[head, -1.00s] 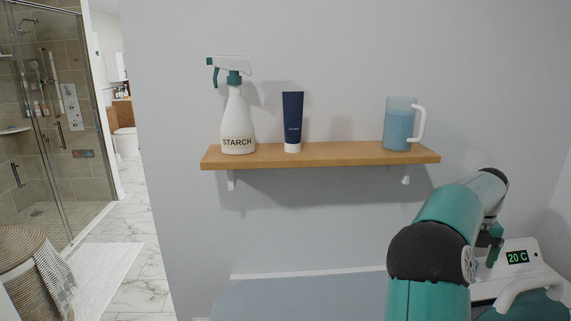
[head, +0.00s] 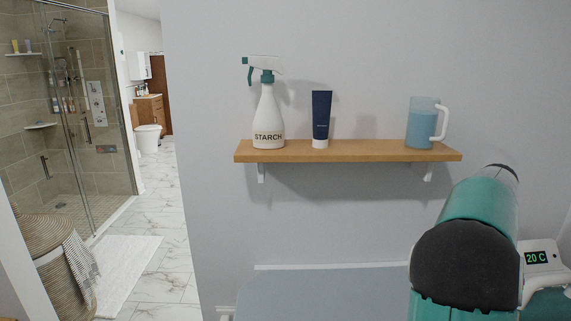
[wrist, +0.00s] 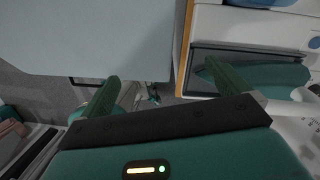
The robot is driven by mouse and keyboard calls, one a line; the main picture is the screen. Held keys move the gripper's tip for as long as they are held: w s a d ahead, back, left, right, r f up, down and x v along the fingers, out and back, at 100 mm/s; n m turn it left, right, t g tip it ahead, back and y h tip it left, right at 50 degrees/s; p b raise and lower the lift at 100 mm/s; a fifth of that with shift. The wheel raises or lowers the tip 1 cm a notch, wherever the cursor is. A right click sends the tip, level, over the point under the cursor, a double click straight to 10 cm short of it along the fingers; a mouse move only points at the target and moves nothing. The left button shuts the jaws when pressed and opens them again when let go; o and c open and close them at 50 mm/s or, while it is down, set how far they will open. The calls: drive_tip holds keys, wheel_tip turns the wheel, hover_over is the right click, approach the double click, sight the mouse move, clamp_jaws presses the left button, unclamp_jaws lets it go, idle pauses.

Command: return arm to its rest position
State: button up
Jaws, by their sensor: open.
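My arm (head: 470,240) is at the right of the head view, bent, with its far end pointing away toward the wall; the gripper itself is hidden there. In the wrist view my gripper (wrist: 158,92) is open, its two green fingers wide apart with nothing between them. Below it are the floor and the edge of a pale blue-grey board (wrist: 90,40), which also shows in the head view (head: 320,295). A white appliance with a "20 C" display (head: 537,258) stands right of my arm.
A wooden shelf (head: 350,151) on the wall holds a starch spray bottle (head: 268,118), a dark blue tube (head: 321,118) and a blue jug (head: 421,128). At left are a woven basket (head: 50,250), a white mat (head: 128,268), a glass shower and open tiled floor (head: 175,240).

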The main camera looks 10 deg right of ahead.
drive_tip(key=s+a+r+n+t, duration=0.1)
drive_tip(key=s+a+r+n, duration=0.1)
drive_tip(key=a+n, duration=0.85)
drive_tip(key=s+a+r+n+t, duration=0.15)
drive_tip(key=a+n, duration=0.55)
drive_tip(key=a, duration=0.7)
drive_tip(key=s+a+f+n+t, duration=0.1)
drive_tip(key=s+a+n, duration=0.4)
drive_tip(key=a+n, duration=0.3)
drive_tip(key=s+a+f+n, duration=0.2)
drive_tip(key=s+a+n, duration=0.4)
drive_tip(key=a+n, duration=0.2)
drive_tip(key=shift+s+a+n+t, duration=0.25)
drive_tip(key=shift+n+t, duration=0.1)
drive_tip(key=shift+n, duration=0.6)
drive_tip(key=shift+f, duration=0.1)
drive_tip(key=shift+c, duration=0.2)
